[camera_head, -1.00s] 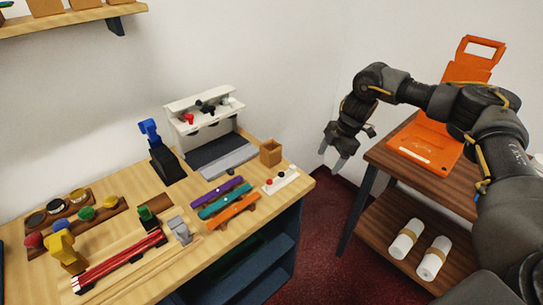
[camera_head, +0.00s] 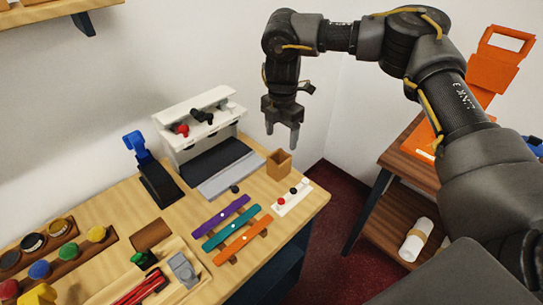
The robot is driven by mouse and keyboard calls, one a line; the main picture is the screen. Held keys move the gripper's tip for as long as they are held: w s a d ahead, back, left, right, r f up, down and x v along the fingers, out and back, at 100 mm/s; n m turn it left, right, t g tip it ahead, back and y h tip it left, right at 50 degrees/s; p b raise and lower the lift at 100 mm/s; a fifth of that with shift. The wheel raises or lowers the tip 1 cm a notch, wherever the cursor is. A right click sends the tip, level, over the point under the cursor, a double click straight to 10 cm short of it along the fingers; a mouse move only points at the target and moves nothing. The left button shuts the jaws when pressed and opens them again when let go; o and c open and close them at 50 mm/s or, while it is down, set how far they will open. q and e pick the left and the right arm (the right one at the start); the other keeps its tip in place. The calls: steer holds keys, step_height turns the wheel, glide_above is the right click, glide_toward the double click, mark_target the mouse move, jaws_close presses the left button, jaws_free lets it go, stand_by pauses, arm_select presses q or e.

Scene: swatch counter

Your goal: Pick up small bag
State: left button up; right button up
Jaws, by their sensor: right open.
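A small brown open-topped, box-shaped holder (camera_head: 279,165) stands upright near the right back corner of the counter (camera_head: 240,285). It is the nearest thing to a small bag that I can make out, but I cannot tell whether it is a bag. My right gripper (camera_head: 282,138) hangs fingers down in front of the wall, just above the holder in the picture. It is open and empty and shows a gap from the holder. My left gripper is not in view.
A white espresso-like machine (camera_head: 198,110) stands left of the holder. A white button strip (camera_head: 291,198) and purple, teal and orange bars (camera_head: 224,230) lie in front. A blue-and-black device (camera_head: 155,175) stands farther left. A wooden side table (camera_head: 405,165) carries an orange case (camera_head: 490,70).

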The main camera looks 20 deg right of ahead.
glide_toward(279, 161)
steer(key=shift+s+a+f, duration=0.55)
steer(key=shift+s+f, duration=0.4)
steer(key=shift+s, duration=0.3)
steer(key=shift+s+f+p, duration=0.1)
steer(key=shift+f+p, duration=0.05)
steer(key=shift+p, duration=0.35)
step_height(279, 161, down, 4)
steer(key=shift+a+r+p, duration=0.15)
steer(key=shift+p, duration=0.6)
steer(key=shift+s+f, duration=0.1)
steer(key=shift+f, duration=0.5)
steer(key=c, duration=1)
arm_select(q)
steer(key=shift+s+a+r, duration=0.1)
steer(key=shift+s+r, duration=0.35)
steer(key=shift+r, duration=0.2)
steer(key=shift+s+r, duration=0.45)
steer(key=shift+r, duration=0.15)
arm_select(e)
steer(key=shift+c, duration=0.2)
steer(key=shift+r, duration=0.1)
